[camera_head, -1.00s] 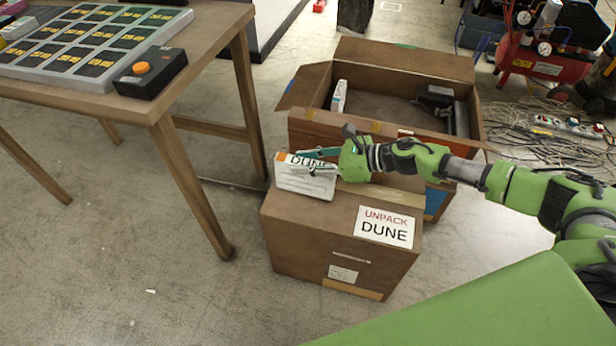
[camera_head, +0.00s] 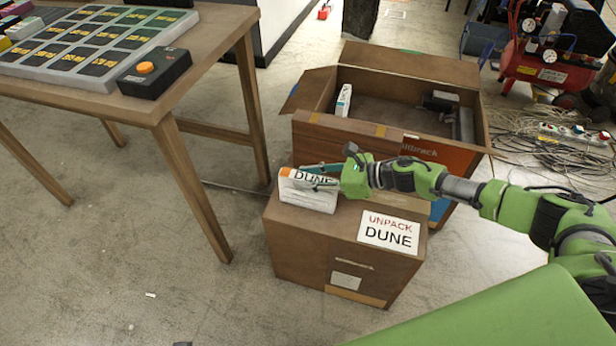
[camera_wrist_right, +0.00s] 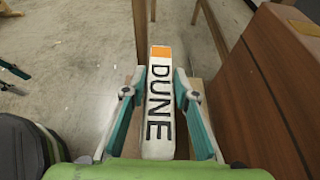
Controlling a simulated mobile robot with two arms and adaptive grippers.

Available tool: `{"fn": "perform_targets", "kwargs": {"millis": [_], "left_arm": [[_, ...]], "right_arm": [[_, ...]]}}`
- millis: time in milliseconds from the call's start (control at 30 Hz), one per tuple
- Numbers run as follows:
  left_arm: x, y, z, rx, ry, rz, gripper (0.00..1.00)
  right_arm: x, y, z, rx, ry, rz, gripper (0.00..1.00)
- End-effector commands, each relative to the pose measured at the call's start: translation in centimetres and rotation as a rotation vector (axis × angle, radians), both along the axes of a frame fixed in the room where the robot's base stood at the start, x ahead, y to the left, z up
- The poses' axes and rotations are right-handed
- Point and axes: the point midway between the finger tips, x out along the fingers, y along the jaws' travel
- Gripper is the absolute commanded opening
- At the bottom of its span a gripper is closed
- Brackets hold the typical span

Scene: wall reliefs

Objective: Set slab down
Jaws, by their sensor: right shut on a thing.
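The slab (camera_head: 308,193) is white with an orange end and dark DUNE lettering. It stands on its long edge at the left end of the top of a closed brown box (camera_head: 318,256) labelled UNPACK DUNE. Its lower edge looks at or very near the box top; contact is not clear. My right gripper (camera_head: 314,177) comes from the right and is shut on the slab. In the right wrist view the slab (camera_wrist_right: 160,105) lies between both teal fingers. A teal and dark piece at that view's left edge seems part of my left gripper (camera_wrist_right: 12,70); its jaws cannot be made out.
Behind the closed box is an open brown carton (camera_head: 340,136) holding a white slab (camera_head: 343,100) and dark items. A wooden table (camera_head: 215,40) with a grey tray (camera_head: 98,78) and a button box (camera_head: 154,73) stands at left. Cables (camera_head: 545,130) and a red compressor lie back right.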

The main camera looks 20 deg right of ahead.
Motion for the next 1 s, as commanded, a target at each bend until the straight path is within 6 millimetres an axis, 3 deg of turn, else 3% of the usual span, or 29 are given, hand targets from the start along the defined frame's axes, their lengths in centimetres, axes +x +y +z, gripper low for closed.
{"fn": "perform_targets", "kwargs": {"millis": [100, 133, 167, 667, 733, 1000], "left_arm": [[0.2, 0.0, 0.3, -0.001, -0.003, 0.000, 0.40], [0.2, 0.0, 0.4, -0.001, -0.005, 0.000, 0.40], [0.2, 0.0, 0.5, -0.001, -0.006, 0.000, 0.40], [-0.1, 0.1, 0.0, 0.001, -0.001, 0.001, 0.40], [-0.7, 0.3, -1.1, 0.004, 0.016, 0.001, 0.40], [-0.4, 0.2, -1.3, 0.002, 0.007, -0.001, 0.40]], "right_arm": [[0.1, 0.0, 0.0, 0.002, -0.002, 0.000, 0.00], [0.0, 0.0, -0.1, 0.000, 0.000, 0.000, 0.35], [0.0, 0.0, -0.1, 0.000, 0.000, 0.000, 0.43], [0.0, 0.0, 0.3, 0.000, 0.000, 0.000, 0.44], [-0.5, -0.9, 0.5, -0.002, 0.001, -0.002, 0.44], [-3.8, -5.6, 2.8, -0.003, 0.003, -0.001, 0.44]]}}
